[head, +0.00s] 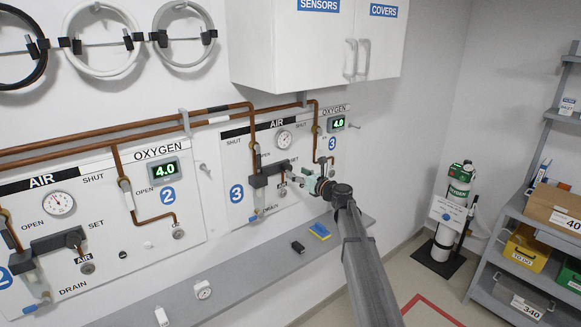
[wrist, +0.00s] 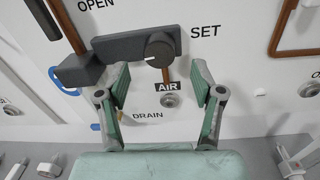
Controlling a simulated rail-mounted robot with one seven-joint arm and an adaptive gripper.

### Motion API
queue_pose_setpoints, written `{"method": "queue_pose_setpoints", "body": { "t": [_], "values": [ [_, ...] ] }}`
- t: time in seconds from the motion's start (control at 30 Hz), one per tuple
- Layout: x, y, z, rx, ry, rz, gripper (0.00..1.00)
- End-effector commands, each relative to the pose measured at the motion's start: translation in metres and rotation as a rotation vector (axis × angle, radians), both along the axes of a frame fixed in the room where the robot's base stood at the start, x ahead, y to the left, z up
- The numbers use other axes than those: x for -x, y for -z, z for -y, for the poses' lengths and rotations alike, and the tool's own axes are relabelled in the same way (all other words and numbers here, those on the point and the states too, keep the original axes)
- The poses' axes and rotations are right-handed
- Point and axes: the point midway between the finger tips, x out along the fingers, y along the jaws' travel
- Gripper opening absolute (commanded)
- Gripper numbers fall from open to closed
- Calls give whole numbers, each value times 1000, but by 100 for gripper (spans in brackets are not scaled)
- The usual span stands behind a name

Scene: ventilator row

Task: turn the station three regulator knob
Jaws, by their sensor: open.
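The station three panel (head: 243,197) carries an AIR regulator with a dark grey body (head: 262,178). Its round dark knob (wrist: 159,50) is in the upper middle of the wrist view, beside the word SET. A short white mark sits on the knob's lower left part. My gripper (wrist: 160,78) is open and empty, with its two green fingers apart. The fingers stand left and right of the knob's column, their tips just below the knob in the picture. I cannot tell whether they touch anything. In the head view my gripper (head: 293,179) partly hides the regulator's right side.
Below the knob are an AIR label (wrist: 168,86) and outlet (wrist: 171,100). A white cabinet (head: 290,50) hangs above. Copper pipes (head: 85,149) cross the wall.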

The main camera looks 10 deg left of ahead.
Motion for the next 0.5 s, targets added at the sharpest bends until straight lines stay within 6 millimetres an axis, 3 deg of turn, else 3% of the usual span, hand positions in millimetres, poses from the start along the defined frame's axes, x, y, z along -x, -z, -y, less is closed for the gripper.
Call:
{"method": "queue_pose_setpoints", "body": {
  "t": [0.2, 0.5],
  "values": [
    [-24, -1, -24, 1, -1, -1, 67],
    [-32, 0, -34, 0, 0, 0, 67]
  ]
}}
